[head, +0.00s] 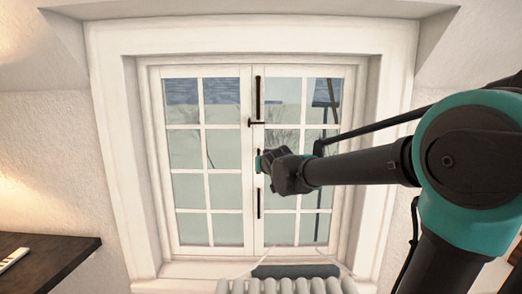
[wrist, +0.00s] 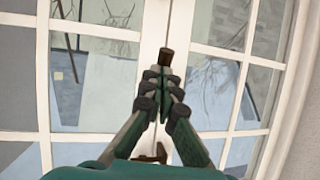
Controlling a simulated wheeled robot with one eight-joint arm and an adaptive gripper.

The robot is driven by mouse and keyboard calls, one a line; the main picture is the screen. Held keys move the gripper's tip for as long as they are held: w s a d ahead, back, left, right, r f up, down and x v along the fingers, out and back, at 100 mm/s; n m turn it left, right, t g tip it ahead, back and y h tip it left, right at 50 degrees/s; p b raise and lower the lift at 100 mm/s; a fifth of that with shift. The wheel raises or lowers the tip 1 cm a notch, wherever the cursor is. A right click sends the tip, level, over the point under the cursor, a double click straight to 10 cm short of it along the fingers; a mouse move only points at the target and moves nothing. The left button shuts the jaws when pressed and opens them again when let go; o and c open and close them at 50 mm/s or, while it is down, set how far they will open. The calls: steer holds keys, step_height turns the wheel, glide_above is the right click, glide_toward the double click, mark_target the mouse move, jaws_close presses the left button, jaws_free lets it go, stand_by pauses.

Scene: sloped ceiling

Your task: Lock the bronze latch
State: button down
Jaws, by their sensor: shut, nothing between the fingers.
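The white window (head: 250,160) is shut in its frame. Dark bronze latch hardware runs along its middle seam: an upper bar (head: 258,97) with a short crosspiece (head: 254,123) at its lower end, and a lower bar (head: 259,203). My gripper (head: 259,163) is in front of the seam between the two bars, covering part of it. In the wrist view my gripper (wrist: 165,80) is shut and empty. A dark brown end of hardware (wrist: 166,57) shows just beyond the fingertips; I cannot tell whether they touch. A bronze piece (wrist: 160,152) shows between the fingers' bases.
A white radiator (head: 285,286) stands below the sill at the bottom. A dark wooden shelf or tabletop (head: 45,262) is at the lower left. The window's deep white surround (head: 110,150) borders the seam area on both sides. Free room lies in front of the left pane.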

steer(key=shift+w+f, duration=1.4)
steer(key=shift+w, duration=0.2)
